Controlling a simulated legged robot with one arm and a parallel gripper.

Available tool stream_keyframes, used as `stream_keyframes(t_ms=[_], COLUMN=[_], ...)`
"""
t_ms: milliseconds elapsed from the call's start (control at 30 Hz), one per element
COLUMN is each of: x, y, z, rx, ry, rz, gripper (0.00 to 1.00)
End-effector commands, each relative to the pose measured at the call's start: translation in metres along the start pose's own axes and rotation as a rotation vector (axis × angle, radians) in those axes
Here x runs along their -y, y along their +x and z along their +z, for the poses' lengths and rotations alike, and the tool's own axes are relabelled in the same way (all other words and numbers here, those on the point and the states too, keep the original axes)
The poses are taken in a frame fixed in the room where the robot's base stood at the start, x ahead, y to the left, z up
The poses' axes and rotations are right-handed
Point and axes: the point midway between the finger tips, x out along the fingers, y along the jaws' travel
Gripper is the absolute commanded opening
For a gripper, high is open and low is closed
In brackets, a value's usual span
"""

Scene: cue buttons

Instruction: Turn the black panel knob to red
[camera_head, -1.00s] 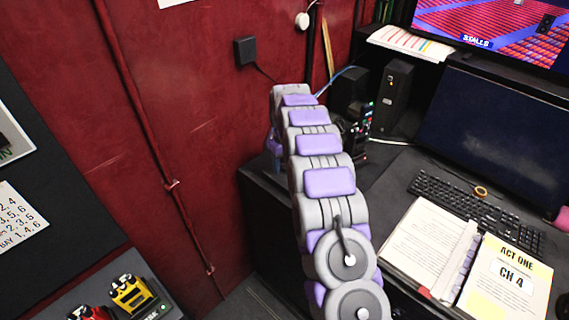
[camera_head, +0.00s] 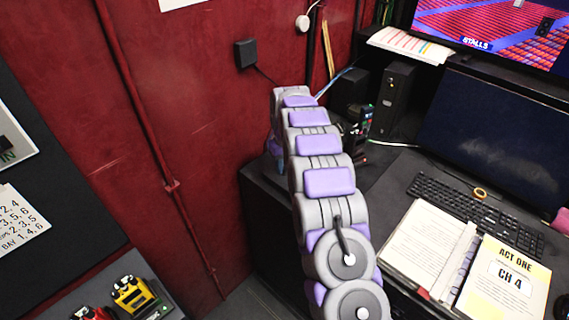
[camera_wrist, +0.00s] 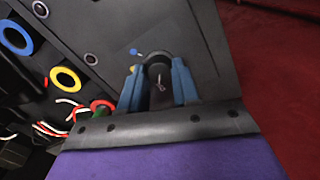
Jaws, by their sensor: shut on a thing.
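The black knob (camera_wrist: 158,66) shows in the wrist view on a dark grey panel (camera_wrist: 205,45). A blue dot (camera_wrist: 136,52) and a yellow dot (camera_wrist: 132,69) are beside it on the left. I see no red mark next to the knob, and its pointer is not clear. My gripper (camera_wrist: 158,88) has blue fingers, one on each side of the knob, and is shut on it. In the head view my own arm hides the gripper and the knob.
Ringed sockets, one with a yellow ring (camera_wrist: 66,79), and loose cables (camera_wrist: 60,125) lie left of the panel. In the head view, a red wall (camera_head: 190,150) stands close at left. A desk with an open binder (camera_head: 465,265) and keyboard (camera_head: 470,212) is at right.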

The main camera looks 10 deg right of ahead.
Motion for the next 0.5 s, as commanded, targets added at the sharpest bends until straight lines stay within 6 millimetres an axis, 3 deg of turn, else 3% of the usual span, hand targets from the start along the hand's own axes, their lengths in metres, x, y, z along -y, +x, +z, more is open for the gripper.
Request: stream_keyframes(t_ms=[500], x=[0.0001], y=[-0.0032], z=[0.0004], rx=[0.002], ry=[0.386], rz=[0.0], gripper=[0.01])
